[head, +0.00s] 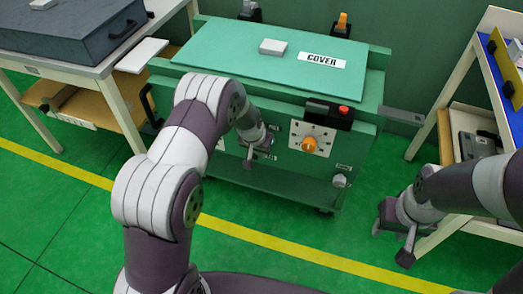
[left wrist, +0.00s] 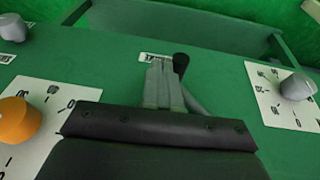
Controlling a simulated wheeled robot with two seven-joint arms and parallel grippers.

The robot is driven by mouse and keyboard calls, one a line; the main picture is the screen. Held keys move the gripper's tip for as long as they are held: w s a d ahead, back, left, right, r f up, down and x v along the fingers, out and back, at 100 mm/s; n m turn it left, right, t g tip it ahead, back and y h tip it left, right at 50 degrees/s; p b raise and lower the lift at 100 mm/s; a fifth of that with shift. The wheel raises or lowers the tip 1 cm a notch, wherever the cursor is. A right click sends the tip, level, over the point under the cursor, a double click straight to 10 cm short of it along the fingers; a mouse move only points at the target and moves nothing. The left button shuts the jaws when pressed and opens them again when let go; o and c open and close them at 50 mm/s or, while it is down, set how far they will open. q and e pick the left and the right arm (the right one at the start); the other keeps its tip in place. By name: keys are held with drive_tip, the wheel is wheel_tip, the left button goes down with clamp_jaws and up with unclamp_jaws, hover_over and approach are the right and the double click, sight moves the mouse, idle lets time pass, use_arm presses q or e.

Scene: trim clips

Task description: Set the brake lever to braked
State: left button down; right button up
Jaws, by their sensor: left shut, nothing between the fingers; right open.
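The brake lever has a grey shaft and a black knob (left wrist: 181,62) in the left wrist view. It stands on the green front panel beside a white label (left wrist: 152,57) whose text I cannot read. My left gripper (left wrist: 160,75) is shut and empty, right beside the lever; I cannot tell whether they touch. In the head view my left gripper (head: 262,150) is at the cart's front panel, and the lever is hard to make out there. My right gripper (head: 393,236) is open and empty, away from the cart at the right.
An orange knob (head: 309,144) sits on the panel, with a box with a red button (head: 343,110) above it. A grey knob on a dial plate (left wrist: 297,87) is on the lever's other side. The green cart top (head: 225,45) bears a COVER label. Tables stand left and right.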

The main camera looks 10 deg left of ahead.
use_arm(q)
drive_tip(key=shift+r, duration=0.1)
drive_tip(key=shift+r+p, duration=0.65)
drive_tip(key=shift+r, duration=0.05)
drive_tip(key=s+d+r+p, duration=0.3)
drive_tip(key=d+r+p, duration=0.3)
drive_tip(key=r, duration=0.5)
drive_tip(key=shift+s+r, duration=0.2)
drive_tip(key=shift+r, duration=0.2)
